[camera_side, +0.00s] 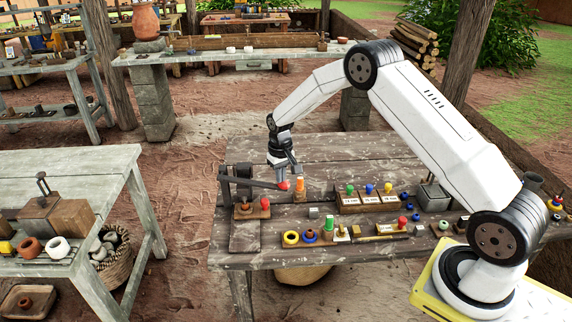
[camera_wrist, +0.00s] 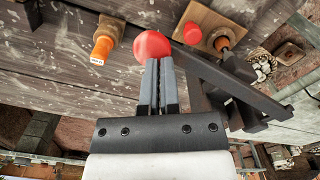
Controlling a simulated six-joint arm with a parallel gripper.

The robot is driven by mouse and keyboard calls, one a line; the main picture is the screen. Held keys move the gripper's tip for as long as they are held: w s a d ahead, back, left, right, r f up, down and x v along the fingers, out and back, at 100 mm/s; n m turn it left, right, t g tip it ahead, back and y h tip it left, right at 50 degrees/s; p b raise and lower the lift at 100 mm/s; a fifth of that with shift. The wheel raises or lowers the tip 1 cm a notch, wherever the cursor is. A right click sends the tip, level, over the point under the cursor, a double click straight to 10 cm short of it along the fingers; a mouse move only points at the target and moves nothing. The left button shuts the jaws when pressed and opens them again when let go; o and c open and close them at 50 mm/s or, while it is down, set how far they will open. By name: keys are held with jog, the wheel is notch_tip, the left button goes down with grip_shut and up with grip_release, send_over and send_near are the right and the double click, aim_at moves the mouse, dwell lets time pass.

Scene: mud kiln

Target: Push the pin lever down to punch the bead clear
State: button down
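The pin lever (camera_side: 255,182) is a dark bar on a dark upright stand, with a red ball knob (camera_side: 283,186) at its free end. The bar slopes slightly down to the right. A small wooden base (camera_side: 250,213) with a red piece (camera_side: 265,203) on it sits below the bar. My gripper (camera_side: 291,172) is just above the knob, pointing down. In the wrist view its two grey fingers (camera_wrist: 158,62) lie together, with their tips against or just over the red knob (camera_wrist: 152,46). I cannot tell whether they touch. The bead and pin tip are not clearly visible.
An orange labelled cylinder (camera_side: 300,184) stands on the table right of the knob. Yellow, blue and green pieces (camera_side: 310,237) line the front. Wooden trays with coloured knobs (camera_side: 368,200) are to the right. The table's back part (camera_side: 330,150) is clear.

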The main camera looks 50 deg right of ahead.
jog(key=shift+s, duration=0.15)
notch_tip(320, 180, up, 15)
dwell(2.9)
jog(key=shift+a, duration=0.15)
jog(key=s+a+f+n+t, duration=0.1)
jog(key=s+a, duration=0.4)
jog(key=s, duration=0.7)
jog(key=s+a+f+n+t, duration=0.1)
jog(key=s+a, duration=0.5)
jog(key=s, duration=0.7)
jog(key=shift+f+n+t, duration=0.3)
jog(key=shift+f+n, duration=0.2)
jog(key=shift+f, duration=0.25)
